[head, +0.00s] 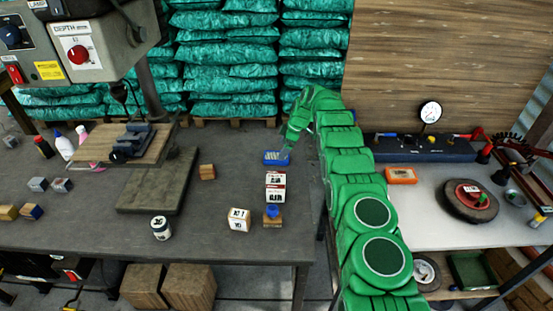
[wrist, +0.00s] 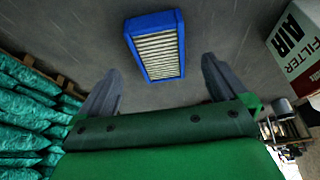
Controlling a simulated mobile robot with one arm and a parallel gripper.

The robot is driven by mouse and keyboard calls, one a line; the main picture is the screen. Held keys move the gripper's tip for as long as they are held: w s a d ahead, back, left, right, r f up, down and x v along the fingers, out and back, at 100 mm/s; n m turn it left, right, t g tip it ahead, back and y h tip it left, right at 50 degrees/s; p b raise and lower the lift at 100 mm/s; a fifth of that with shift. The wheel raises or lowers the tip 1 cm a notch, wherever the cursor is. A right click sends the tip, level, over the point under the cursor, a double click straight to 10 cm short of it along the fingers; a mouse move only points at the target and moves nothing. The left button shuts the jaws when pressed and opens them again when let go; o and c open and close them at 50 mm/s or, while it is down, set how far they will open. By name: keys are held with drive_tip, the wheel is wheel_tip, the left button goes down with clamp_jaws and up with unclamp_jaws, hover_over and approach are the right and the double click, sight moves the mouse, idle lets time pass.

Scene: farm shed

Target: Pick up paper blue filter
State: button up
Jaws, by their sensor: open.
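The paper blue filter is a flat block with a blue frame and pale pleats. In the wrist view the filter (wrist: 157,46) lies on the dark bench top, ahead of my fingers and roughly centred between them. In the head view the filter (head: 276,158) is near the far right part of the bench. My gripper (wrist: 158,85) is open and empty, with one grey finger on each side. In the head view my gripper (head: 289,147) is at the filter's right end, and my green arm hides part of that area. I cannot tell whether they touch.
A white and red air filter box (head: 276,186) stands close by and also shows in the wrist view (wrist: 297,45). A wooden block (head: 207,172) and a small box (head: 239,220) are nearby. A drill press (head: 130,150) stands left.

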sight(277, 155)
drive_tip(key=shift+a+x, duration=0.15)
drive_tip(key=shift+x, duration=1.2)
drive_tip(key=shift+a+x, duration=0.2)
drive_tip(key=shift+x, duration=1.15)
drive_tip(key=shift+r, duration=0.15)
drive_tip(key=shift+c, duration=0.3)
drive_tip(key=c, duration=1)
drive_tip(key=shift+r, duration=1.75)
drive_tip(key=shift+s+d+r, duration=0.4)
drive_tip(key=shift+s+r, duration=1.2)
drive_tip(key=shift+s, duration=0.65)
drive_tip(key=shift+s+d+r, duration=0.4)
drive_tip(key=shift+s+r, duration=1.2)
drive_tip(key=shift+s, duration=0.7)
drive_tip(key=shift+s+d+r, duration=0.4)
drive_tip(key=shift+s+r, duration=1.2)
drive_tip(key=shift+s, duration=0.65)
